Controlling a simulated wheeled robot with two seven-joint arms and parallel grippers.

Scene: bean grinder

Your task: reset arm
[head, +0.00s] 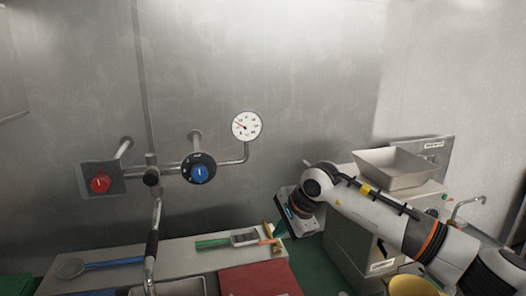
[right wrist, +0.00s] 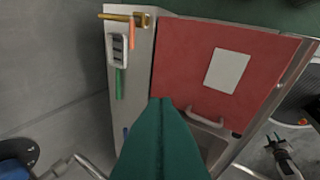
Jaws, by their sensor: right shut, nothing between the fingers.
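My right gripper (head: 281,229) is in the head view at the end of the white arm from the right, above the right end of the back ledge. In the right wrist view its green fingers (right wrist: 161,103) are shut together with nothing between them. They hang over the ledge and the red board, apparently clear of both. The left gripper is not in the head view.
A red board (head: 262,279) lies in front. A steel hopper machine (head: 395,168) stands right, behind my arm. Pipes with red and blue knobs (head: 199,169) jut from the wall.

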